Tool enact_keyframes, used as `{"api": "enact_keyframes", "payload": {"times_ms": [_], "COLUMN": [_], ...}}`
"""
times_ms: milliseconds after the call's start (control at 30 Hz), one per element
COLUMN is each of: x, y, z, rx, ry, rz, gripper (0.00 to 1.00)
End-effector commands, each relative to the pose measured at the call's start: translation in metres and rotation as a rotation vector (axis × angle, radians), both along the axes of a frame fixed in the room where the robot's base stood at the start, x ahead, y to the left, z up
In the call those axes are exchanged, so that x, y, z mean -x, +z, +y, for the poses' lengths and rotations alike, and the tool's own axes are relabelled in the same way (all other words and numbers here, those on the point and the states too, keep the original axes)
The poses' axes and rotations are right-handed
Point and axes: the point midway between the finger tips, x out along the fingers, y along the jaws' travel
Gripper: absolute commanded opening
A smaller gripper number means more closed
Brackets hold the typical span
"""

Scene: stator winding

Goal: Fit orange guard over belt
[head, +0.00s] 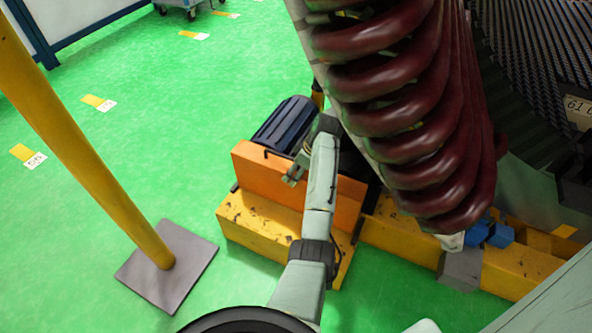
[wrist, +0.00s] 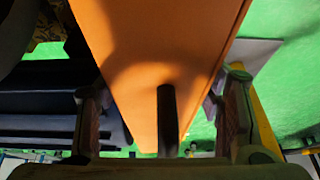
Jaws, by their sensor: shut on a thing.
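The orange guard (head: 258,168) is a long box-like cover standing over the yellow base beside the dark motor. In the wrist view the guard (wrist: 150,50) fills the middle, with a dark handle bar (wrist: 167,115) on its face. My gripper (head: 297,168) is at the guard's upper edge in the head view. In the wrist view the fingers of my gripper (wrist: 163,125) lie on both sides of the guard, shut on it. The belt is not visible; I cannot tell whether the guard covers it or rests fully on the base.
A dark blue ribbed motor (head: 284,123) stands behind the guard. The yellow base (head: 255,228) is below it. Large dark-red coils (head: 410,110) hang close on the right. A yellow post (head: 95,150) on a grey plate (head: 168,285) stands left. Green floor between is clear.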

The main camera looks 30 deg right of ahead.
Motion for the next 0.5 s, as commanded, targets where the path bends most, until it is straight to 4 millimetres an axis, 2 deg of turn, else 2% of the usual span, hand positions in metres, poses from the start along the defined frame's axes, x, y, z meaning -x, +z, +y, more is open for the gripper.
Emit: {"api": "enact_keyframes", "payload": {"times_ms": [500], "x": [-0.0011], "y": [-0.0049], "z": [-0.0005], "rx": [0.002], "ry": [0.001], "rz": [-0.004], "gripper": [0.16]}}
